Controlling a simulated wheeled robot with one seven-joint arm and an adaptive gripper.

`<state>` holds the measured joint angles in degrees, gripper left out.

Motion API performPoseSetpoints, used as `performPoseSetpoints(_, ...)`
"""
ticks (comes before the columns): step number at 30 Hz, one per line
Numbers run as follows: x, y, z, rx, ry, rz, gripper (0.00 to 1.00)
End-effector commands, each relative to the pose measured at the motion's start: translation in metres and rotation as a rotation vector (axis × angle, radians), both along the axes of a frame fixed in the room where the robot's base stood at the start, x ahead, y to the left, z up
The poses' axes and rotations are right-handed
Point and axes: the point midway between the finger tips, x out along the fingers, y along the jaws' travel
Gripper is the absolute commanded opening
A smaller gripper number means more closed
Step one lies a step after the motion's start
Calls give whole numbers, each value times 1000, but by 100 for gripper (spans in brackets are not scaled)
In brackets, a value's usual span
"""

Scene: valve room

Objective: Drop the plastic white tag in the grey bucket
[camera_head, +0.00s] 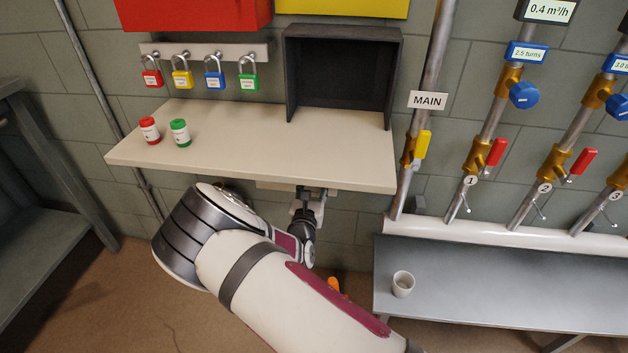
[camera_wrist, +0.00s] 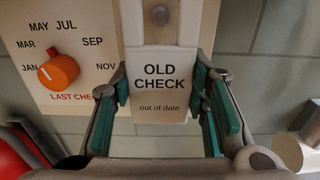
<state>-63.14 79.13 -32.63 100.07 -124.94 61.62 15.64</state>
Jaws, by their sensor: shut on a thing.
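The white tag (camera_wrist: 160,118) reads "OLD CHECK out of date" in the wrist view. It hangs upright against a pale holder, with a screw head above it. My gripper (camera_wrist: 165,92) has its green-padded fingers on the tag's left and right sides and is shut on it. In the head view my gripper (camera_head: 308,203) is below the front edge of the shelf, and I cannot make out the tag there. I see no thing that is clearly the grey bucket in either view.
A dial panel with an orange knob (camera_wrist: 58,72) is left of the tag. The shelf (camera_head: 265,150) above my gripper holds red and green jars (camera_head: 180,133) and a dark open box (camera_head: 342,75). A pale cup (camera_head: 403,284) stands on the grey bench (camera_head: 480,290), otherwise largely clear.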

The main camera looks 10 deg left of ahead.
Motion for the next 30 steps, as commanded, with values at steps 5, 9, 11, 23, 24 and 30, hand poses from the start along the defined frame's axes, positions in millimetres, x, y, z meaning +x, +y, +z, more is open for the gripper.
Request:
performPoseSetpoints(5, -8, 1, 1, -1, 0, 1, 10)
performPoseSetpoints(9, -15, 1, 1, 0, 0, 1, 10)
performPoseSetpoints(11, -17, 1, 1, 0, 0, 1, 10)
performPoseSetpoints(23, -35, 1, 1, 0, 0, 1, 10)
performPoseSetpoints(24, -36, 1, 1, 0, -1, 1, 10)
performPoseSetpoints(30, -38, 2, 0, 0, -1, 1, 10)
